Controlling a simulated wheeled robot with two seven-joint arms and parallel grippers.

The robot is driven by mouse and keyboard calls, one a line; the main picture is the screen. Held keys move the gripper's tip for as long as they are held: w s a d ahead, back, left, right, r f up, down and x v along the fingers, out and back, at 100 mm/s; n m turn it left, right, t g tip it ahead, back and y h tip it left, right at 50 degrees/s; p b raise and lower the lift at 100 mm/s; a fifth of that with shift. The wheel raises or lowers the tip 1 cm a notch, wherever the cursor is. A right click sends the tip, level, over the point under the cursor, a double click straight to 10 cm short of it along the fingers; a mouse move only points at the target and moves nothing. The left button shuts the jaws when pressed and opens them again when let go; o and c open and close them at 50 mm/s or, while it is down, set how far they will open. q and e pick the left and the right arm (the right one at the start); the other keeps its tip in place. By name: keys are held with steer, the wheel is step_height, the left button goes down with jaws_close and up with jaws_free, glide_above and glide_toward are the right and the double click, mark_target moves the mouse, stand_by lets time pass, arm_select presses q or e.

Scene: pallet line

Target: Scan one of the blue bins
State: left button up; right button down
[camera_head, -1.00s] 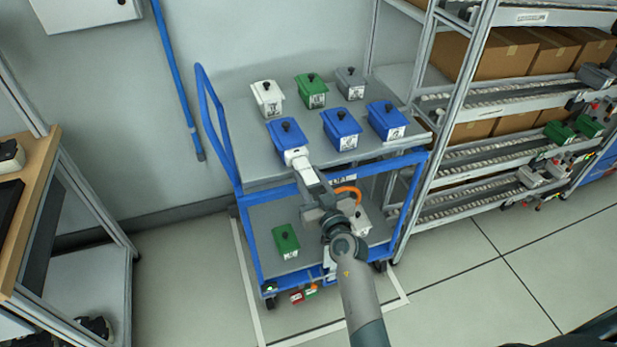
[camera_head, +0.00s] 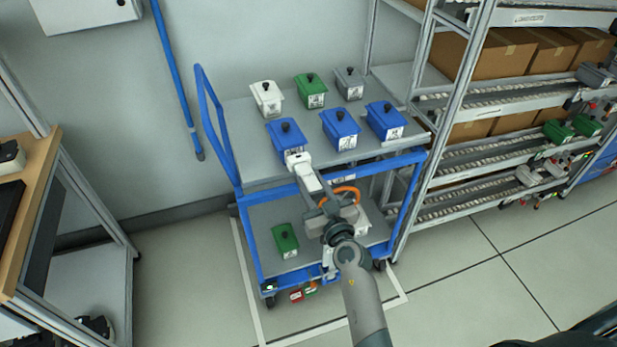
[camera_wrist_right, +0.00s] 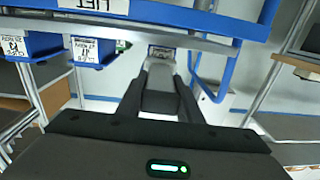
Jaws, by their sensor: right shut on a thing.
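Three blue bins with black knobs stand in the front row on the cart's top shelf: a left one (camera_head: 286,133), a middle one (camera_head: 340,122) and a right one (camera_head: 386,115). Each has a white printed label on its front. My right gripper (camera_head: 319,194) is shut on a white and grey scanner (camera_head: 306,176). The scanner's head is just in front of the left bin's label, seemingly apart from it. My left gripper is out of view.
White (camera_head: 266,98), green (camera_head: 311,92) and grey (camera_head: 350,83) bins stand behind the blue ones. The blue-framed cart's lower shelf (camera_head: 262,222) holds a green bin (camera_head: 286,240) and a pale one behind my arm. A rack (camera_head: 445,150) stands right of the cart.

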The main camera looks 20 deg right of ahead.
mark_target(318, 197)
steer(key=shift+s+d+p, duration=0.15)
steer(key=shift+s+p, duration=0.2)
steer(key=shift+s, duration=1.05)
steer(key=shift+s+d+p, duration=0.1)
steer(key=shift+s+p, duration=0.25)
steer(key=shift+s, duration=1.05)
